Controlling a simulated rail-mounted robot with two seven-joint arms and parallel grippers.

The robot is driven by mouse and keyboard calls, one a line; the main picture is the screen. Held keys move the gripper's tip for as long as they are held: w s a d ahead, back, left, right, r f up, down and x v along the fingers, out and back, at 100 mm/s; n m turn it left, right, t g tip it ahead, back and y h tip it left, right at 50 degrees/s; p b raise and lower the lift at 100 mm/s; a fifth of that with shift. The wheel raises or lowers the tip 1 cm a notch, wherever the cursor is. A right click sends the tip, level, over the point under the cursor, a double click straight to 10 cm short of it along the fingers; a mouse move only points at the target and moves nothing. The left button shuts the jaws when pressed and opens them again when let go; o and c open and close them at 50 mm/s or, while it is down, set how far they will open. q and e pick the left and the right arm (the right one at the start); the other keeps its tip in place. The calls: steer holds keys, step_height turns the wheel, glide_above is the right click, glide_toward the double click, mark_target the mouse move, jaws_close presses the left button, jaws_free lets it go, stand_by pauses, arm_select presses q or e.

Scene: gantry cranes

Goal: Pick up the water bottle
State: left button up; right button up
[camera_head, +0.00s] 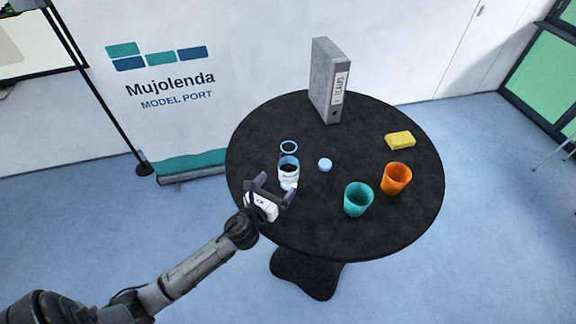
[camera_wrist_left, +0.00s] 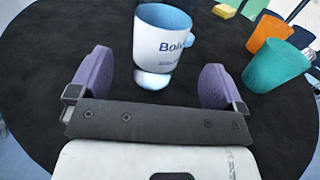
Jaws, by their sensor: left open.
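The water bottle (camera_head: 288,174) stands upright on the round black table, near its left side. It has a white label band with dark lettering and blue inside; a white base shows below. A blue ring (camera_head: 289,147) shows just above it in the head view; I cannot tell whether it is the bottle's top. My left gripper (camera_head: 275,191) is open on the near side of the bottle. In the left wrist view, the purple fingers (camera_wrist_left: 157,80) stand wide apart, and the bottle (camera_wrist_left: 160,45) is ahead between them, not gripped. My right gripper is out of view.
On the black table (camera_head: 260,125) are a light blue disc (camera_head: 325,165), a teal cup (camera_head: 358,199), an orange cup (camera_head: 396,179), a yellow sponge-like block (camera_head: 400,140) and a grey binder (camera_head: 325,80). The disc is close to the bottle's right. The table's left edge is clear.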

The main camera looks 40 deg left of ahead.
mark_target(283, 175)
arm_select(q)
steer(key=shift+w+a, duration=0.2)
steer(key=shift+w, duration=0.8)
steer(key=shift+w+a+r+p, duration=0.1)
steer(key=shift+w+p, duration=0.25)
steer(key=shift+w, duration=0.15)
steer(key=w, duration=0.2)
steer(key=w+p, duration=0.1)
steer(key=shift+w+a+r, duration=0.1)
steer(key=shift+a, duration=0.15)
steer(key=shift+w, duration=0.5)
steer(key=c, duration=1.1)
steer(key=shift+a+r, duration=0.1)
steer(key=shift+r, duration=0.05)
